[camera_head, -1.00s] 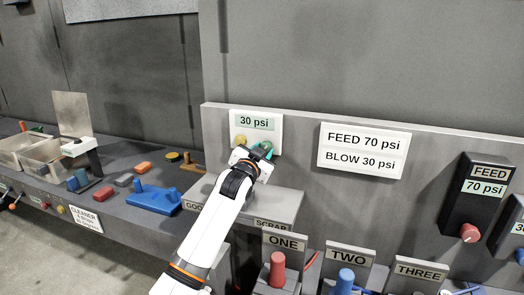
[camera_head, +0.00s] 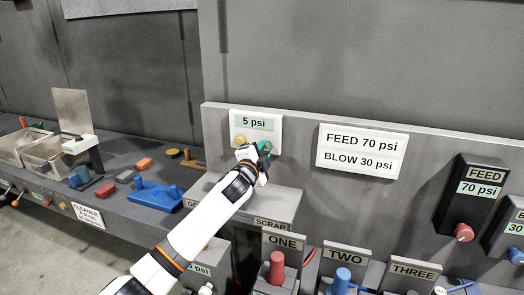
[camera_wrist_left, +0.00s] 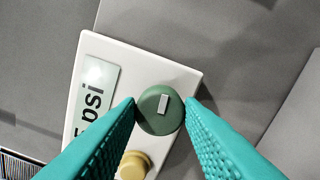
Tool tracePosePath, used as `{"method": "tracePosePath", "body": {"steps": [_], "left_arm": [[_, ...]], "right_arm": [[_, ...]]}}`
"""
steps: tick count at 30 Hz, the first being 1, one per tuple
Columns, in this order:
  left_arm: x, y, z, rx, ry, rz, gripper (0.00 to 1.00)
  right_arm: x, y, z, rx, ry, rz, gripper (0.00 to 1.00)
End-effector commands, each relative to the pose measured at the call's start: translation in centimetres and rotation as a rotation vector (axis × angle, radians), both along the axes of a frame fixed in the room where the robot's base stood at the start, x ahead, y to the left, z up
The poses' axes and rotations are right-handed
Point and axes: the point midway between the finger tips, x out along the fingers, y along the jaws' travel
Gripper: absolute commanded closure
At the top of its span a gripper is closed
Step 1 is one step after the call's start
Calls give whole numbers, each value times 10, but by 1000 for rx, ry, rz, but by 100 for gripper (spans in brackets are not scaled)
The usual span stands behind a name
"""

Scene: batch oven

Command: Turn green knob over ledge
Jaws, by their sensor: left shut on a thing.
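The green knob (camera_wrist_left: 158,112) sits on a white wall panel (camera_head: 272,118) above the grey ledge (camera_head: 270,203). The panel's display (camera_head: 256,123) reads 5 psi. A yellow knob (camera_head: 240,140) is beside the green one and also shows in the left wrist view (camera_wrist_left: 134,166). My left gripper (camera_wrist_left: 163,105) is shut on the green knob, with a teal finger on each side of it. In the head view my left gripper (camera_head: 262,152) covers most of the green knob. My right gripper is in neither view.
A sign (camera_head: 362,151) reads FEED 70 psi, BLOW 30 psi. A black FEED unit (camera_head: 474,205) with a red knob is at the right. Red (camera_head: 277,267) and blue (camera_head: 342,281) handles stand below. Bins and loose parts lie on the left bench.

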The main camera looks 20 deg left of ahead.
Motion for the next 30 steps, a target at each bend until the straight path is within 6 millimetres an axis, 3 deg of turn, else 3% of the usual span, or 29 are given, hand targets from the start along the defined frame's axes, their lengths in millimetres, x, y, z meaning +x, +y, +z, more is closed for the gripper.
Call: {"method": "tracePosePath", "body": {"steps": [21, 22, 24, 26, 30], "left_arm": [[0, 0, 0, 80, -2, 1, 89], [0, 1, 0, 80, -2, 1, 65], [0, 0, 0, 80, -2, 1, 53], [0, 0, 0, 80, -2, 1, 45], [0, 0, 0, 79, -2, 1, 45]], "right_arm": [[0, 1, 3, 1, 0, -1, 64], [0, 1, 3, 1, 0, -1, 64], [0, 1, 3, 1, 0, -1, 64], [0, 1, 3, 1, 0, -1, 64], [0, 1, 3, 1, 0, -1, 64]]}}
